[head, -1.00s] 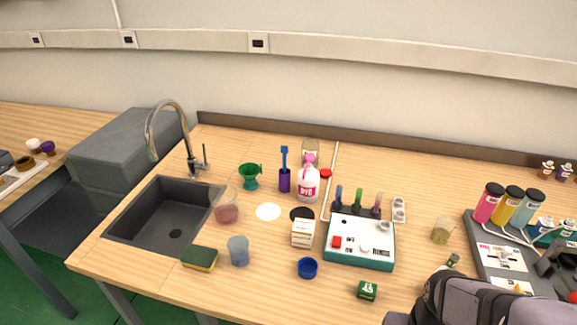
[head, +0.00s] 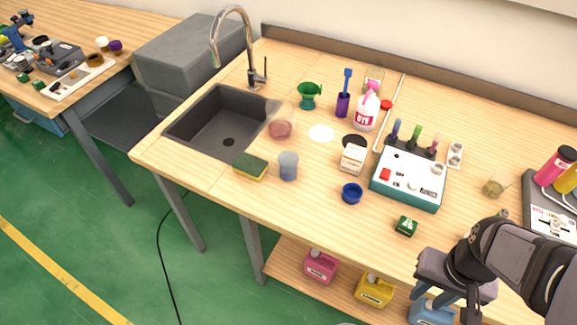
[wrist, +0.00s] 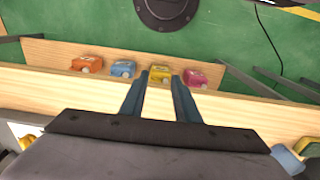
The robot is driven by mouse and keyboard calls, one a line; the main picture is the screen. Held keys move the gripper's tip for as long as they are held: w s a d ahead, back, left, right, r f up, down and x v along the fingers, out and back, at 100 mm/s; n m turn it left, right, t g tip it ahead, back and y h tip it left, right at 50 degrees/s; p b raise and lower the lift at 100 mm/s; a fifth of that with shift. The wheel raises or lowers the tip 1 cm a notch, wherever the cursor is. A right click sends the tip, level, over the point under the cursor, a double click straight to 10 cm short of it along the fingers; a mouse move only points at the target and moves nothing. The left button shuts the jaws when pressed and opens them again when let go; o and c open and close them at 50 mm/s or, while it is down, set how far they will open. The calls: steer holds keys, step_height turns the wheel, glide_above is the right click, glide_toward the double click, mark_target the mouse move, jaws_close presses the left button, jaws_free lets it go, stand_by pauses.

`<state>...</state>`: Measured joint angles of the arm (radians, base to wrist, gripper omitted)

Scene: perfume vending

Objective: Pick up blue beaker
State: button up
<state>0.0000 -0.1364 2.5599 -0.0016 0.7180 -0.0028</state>
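The blue beaker (head: 288,166), a translucent grey-blue cup, stands upright on the wooden bench, just right of the sponge and in front of the sink. In the wrist view a blue shape at the lower right edge, beside the sponge, looks like this beaker (wrist: 287,158). My gripper (wrist: 160,76) is open, with a clear gap and nothing between its fingers. In the head view it is at the bench's front edge at lower right, well to the right of the beaker. Its fingertips are hard to make out there.
The green-yellow sponge (head: 250,166) is close on the beaker's left. A pink-tinted beaker (head: 281,128) stands behind, a white box (head: 353,158) and blue dish (head: 352,193) to the right. The sink (head: 205,125) is at left. Coloured canisters (head: 374,290) stand on the lower shelf.

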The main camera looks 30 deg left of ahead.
stand_by(0.3)
steer(key=o, duration=1)
